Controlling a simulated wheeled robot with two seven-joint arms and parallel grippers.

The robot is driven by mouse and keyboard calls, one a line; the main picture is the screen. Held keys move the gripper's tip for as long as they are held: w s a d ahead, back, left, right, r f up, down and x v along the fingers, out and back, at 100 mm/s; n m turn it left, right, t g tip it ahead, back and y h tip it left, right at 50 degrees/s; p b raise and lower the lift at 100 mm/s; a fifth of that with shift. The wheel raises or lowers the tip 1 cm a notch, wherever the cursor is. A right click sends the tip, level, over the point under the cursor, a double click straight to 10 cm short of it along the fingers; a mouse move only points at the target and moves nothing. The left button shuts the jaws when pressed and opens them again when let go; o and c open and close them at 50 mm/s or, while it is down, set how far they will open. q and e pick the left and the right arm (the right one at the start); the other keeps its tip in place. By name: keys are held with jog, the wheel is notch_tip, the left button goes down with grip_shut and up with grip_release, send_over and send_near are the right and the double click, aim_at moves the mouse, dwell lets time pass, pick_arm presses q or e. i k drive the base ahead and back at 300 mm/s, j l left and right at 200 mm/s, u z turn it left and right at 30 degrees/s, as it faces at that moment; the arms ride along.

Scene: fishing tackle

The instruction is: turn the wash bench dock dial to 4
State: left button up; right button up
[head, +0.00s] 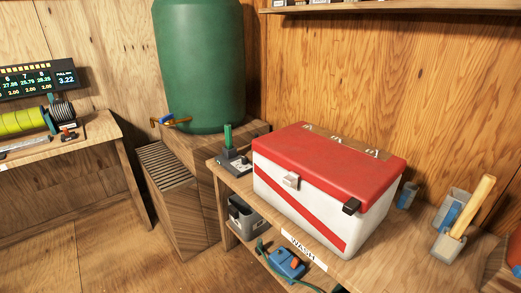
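The wash bench (212,163) stands right of centre, with a "WASH" label (303,250) on its front edge. A small dark grey dock (235,163) sits at the bench's back left corner, with a green upright piece (227,136) standing in it. Small light marks show on the dock's front, but its dial and setting are too small to make out. Neither of my grippers is in view.
A red-lidded white cooler (325,187) fills much of the bench, close right of the dock. A blue unit with an orange knob (287,263) and a grey bin (243,215) sit below. A green barrel (200,65) stands behind. Floor (150,262) at left is clear.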

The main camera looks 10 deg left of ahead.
aim_at(244, 158)
jog(key=i+j+z, duration=0.45)
jog(key=j, duration=0.3)
jog(key=i+j+z, duration=0.2)
jog(key=j, duration=0.25)
jog(key=i+j+z, duration=0.2)
jog(key=j, duration=0.25)
jog(key=j+z, duration=0.25)
jog(key=j, duration=0.2)
jog(key=j+z, duration=0.2)
jog(key=j, duration=0.3)
